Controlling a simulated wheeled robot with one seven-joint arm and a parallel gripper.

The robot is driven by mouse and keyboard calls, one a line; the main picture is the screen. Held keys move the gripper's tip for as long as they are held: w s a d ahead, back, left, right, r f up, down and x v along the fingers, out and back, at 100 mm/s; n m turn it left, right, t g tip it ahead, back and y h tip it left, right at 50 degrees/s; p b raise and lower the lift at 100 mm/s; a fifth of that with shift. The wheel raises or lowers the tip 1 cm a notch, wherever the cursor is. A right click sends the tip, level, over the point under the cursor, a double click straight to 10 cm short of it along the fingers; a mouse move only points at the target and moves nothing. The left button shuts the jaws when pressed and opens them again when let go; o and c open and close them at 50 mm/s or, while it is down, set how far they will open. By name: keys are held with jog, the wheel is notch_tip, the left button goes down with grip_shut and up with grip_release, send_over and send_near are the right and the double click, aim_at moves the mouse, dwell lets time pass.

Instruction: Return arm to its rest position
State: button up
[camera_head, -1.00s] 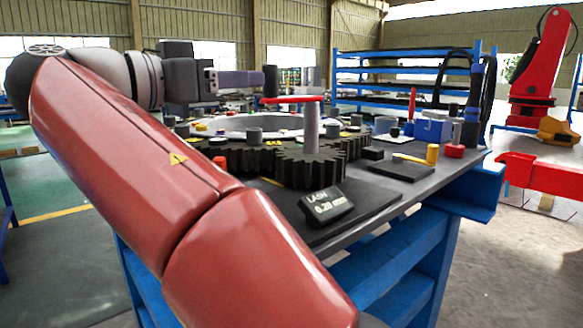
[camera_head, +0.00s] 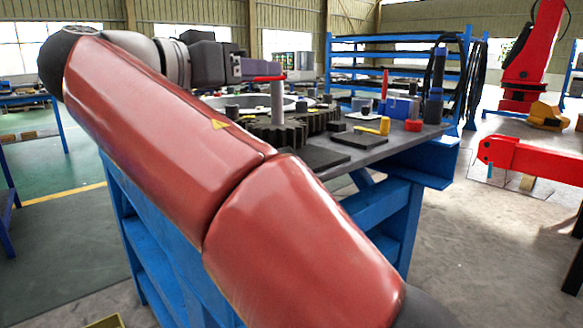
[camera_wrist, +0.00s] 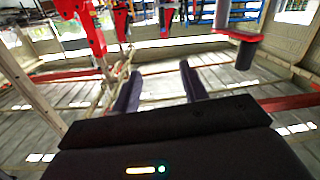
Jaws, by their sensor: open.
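My arm crosses the head view from the lower right to the upper left, raised and bent over the bench. My gripper (camera_head: 262,69) points right above the bench, close in the picture to the red crossbar (camera_head: 268,78) on a grey post (camera_head: 278,103); whether they touch cannot be told. In the wrist view my gripper's two dark fingers (camera_wrist: 160,75) stand apart with nothing between them. The wrist picture appears upside down, with a red bar and dark cylinder (camera_wrist: 246,50) at upper right, clear of the fingers.
A blue workbench (camera_head: 165,230) stands beside and behind my arm, with dark gears (camera_head: 275,135) and several small parts on top. A red crane (camera_head: 535,55) and red beam (camera_head: 530,160) stand right. Floor between is clear.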

jog(key=s+d+f+n+g+y+p, duration=0.1)
jog(key=s+d+f+n+g+y, duration=0.2)
jog(key=d+f, duration=0.6)
jog(key=d+f+n+g+y, duration=0.2)
jog(key=d+f+n+y, duration=0.15)
jog(key=d+f, duration=0.65)
jog(key=s+d+f+y, duration=0.1)
jog(key=s+f+y, duration=0.1)
jog(key=s+f, duration=0.5)
jog(key=s+d+f+g+y, duration=0.1)
jog(key=s+f+y, duration=0.2)
jog(key=s+f, duration=0.4)
notch_tip(320, 180, down, 6)
jog(key=shift+s+d+r+n+g+y+p, duration=0.15)
jog(key=shift+s+r+n+g+y+p, duration=0.05)
jog(key=shift+s+n+g+y+p, duration=0.2)
jog(key=shift+w, duration=0.1)
